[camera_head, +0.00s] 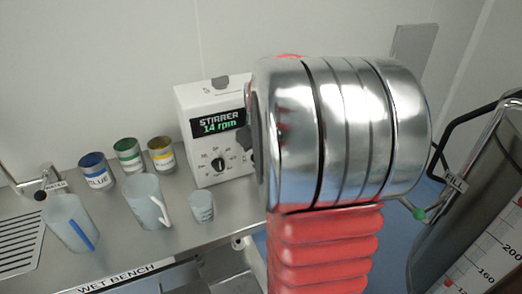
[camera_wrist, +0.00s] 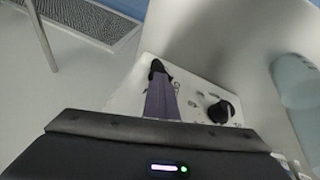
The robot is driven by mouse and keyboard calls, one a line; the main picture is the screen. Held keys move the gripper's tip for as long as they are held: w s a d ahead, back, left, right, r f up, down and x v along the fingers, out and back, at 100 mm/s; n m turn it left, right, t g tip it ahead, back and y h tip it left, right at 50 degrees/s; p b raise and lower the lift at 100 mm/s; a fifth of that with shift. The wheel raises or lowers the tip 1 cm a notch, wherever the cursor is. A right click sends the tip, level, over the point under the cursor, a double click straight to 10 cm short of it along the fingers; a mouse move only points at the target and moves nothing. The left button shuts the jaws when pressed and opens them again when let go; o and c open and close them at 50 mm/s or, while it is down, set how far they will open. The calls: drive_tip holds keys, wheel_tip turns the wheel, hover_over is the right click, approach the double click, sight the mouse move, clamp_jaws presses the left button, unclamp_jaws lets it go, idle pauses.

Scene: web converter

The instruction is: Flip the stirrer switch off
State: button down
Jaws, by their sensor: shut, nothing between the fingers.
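The stirrer (camera_head: 208,160) is a white box at the back of the wet bench. Its display reads "STIRRER 14 rpm", with a black knob (camera_head: 218,164) below. My arm covers its right side in the head view. In the wrist view the white panel (camera_wrist: 190,88) shows the black knob (camera_wrist: 220,112) on the right. My gripper (camera_wrist: 160,82) is shut and empty, its purple-grey fingers pointing at the panel. A small black part (camera_wrist: 156,67), perhaps the switch, shows at the fingertips. I cannot tell whether they touch.
Blue, green and yellow labelled cans (camera_head: 129,155) stand left of the stirrer. Several cups are in front, including a handled jug (camera_head: 146,203) and a small cup (camera_head: 202,207). A large metal vessel (camera_head: 455,220) with a scale stands at the right. The bench's left has a drain grating (camera_head: 20,238).

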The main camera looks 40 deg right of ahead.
drive_tip(key=shift+w+a+f, duration=0.2)
drive_tip(key=shift+a, duration=0.55)
drive_tip(key=shift+r, duration=0.8)
drive_tip(key=s+a+r, duration=0.1)
drive_tip(key=a+r, duration=0.5)
drive_tip(key=r, duration=0.4)
drive_tip(key=shift+s+a+r, duration=0.25)
drive_tip(key=shift+s+a, duration=0.05)
drive_tip(key=shift+s, duration=0.1)
